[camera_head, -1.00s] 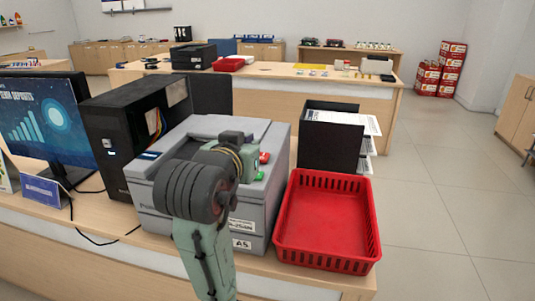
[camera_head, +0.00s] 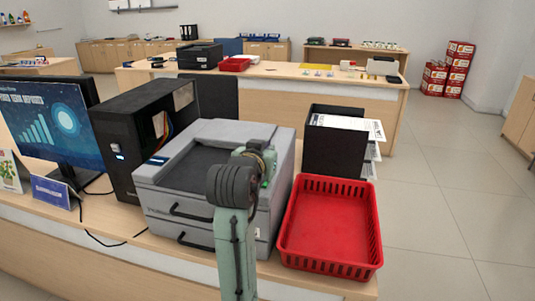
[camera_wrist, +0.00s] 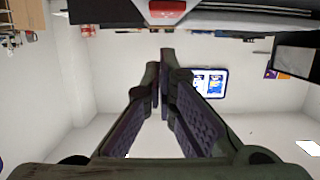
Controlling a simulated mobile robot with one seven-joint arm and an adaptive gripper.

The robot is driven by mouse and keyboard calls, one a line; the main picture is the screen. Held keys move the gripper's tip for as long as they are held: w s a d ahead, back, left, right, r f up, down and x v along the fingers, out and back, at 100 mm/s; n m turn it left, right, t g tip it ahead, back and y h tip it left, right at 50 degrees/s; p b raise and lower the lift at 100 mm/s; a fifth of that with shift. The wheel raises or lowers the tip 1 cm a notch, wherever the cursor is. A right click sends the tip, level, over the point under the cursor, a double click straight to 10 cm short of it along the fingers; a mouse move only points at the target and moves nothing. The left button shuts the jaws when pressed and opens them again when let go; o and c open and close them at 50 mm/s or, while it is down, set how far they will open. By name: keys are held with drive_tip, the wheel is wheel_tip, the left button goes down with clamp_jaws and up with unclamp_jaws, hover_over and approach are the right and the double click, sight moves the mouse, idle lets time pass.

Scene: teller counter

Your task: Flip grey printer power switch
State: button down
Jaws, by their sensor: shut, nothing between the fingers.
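The grey printer (camera_head: 275,133) stands on the near counter, between a black computer tower and a red basket. My arm crosses its front right, and its end hides part of the printer's right top. My gripper's fingers are hidden in the head view. In the wrist view my gripper (camera_wrist: 160,66) shows with its fingers together and nothing held between them. No switch is clear in the head view now.
The red basket (camera_head: 331,268) stands close to the printer's right. A black paper holder (camera_head: 335,145) with papers is behind it. The black computer tower (camera_head: 117,150) and a monitor (camera_head: 45,125) are to the left. A cable lies on the counter's left part.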

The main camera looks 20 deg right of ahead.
drive_tip(key=shift+f, duration=1.15)
